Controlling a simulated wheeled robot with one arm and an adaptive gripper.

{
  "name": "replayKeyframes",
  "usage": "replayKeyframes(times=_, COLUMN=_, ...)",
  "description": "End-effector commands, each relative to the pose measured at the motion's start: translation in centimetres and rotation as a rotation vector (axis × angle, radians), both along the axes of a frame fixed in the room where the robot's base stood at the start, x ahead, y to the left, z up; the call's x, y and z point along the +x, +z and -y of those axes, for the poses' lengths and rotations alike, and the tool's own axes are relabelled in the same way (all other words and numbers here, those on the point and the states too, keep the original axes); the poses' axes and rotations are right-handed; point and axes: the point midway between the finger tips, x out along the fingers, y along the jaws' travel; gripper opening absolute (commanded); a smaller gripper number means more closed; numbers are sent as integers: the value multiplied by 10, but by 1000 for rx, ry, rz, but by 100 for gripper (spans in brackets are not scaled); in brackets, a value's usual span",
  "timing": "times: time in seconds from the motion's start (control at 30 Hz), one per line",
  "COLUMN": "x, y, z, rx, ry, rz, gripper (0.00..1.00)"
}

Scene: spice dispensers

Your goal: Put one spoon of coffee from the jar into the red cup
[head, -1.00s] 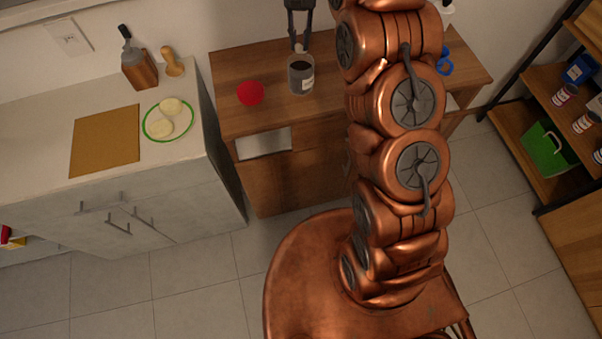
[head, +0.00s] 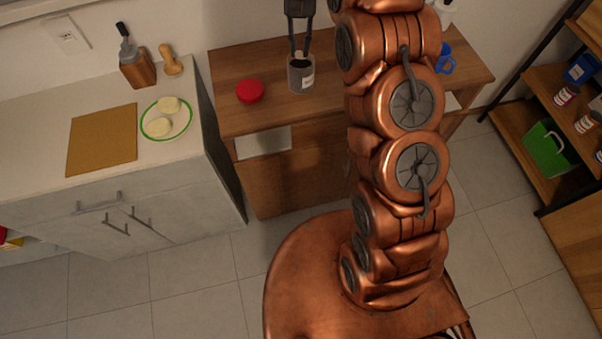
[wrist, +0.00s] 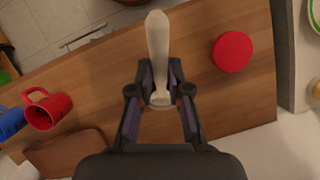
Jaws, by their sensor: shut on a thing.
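In the wrist view my gripper (wrist: 160,98) is shut on a pale spoon (wrist: 158,45), whose long part extends away past the fingertips. I cannot tell whether the spoon touches the coffee; the jar is mostly hidden there. The red cup (wrist: 48,110) is at the left in the wrist view, and my arm hides it in the head view. A red round lid (head: 250,91) lies left of the jar.
A blue mug (wrist: 10,122) is beside the red cup. A brown wooden object (wrist: 65,155) lies near it. The counter (head: 60,112) at left holds a board (head: 103,140) and a plate (head: 149,128). Shelves (head: 545,90) stand at right. Table around the lid is clear.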

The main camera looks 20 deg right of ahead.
Motion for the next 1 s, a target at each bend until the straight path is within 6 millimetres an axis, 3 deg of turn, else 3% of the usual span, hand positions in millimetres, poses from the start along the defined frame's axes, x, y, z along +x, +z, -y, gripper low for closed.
replayKeyframes(times=0.7, x=0, y=-30, z=0, rx=0, ry=0, rz=-1, gripper=0)
replayKeyframes(times=1.0, x=0, y=-31, z=0, rx=0, ry=0, rz=-1, gripper=0)
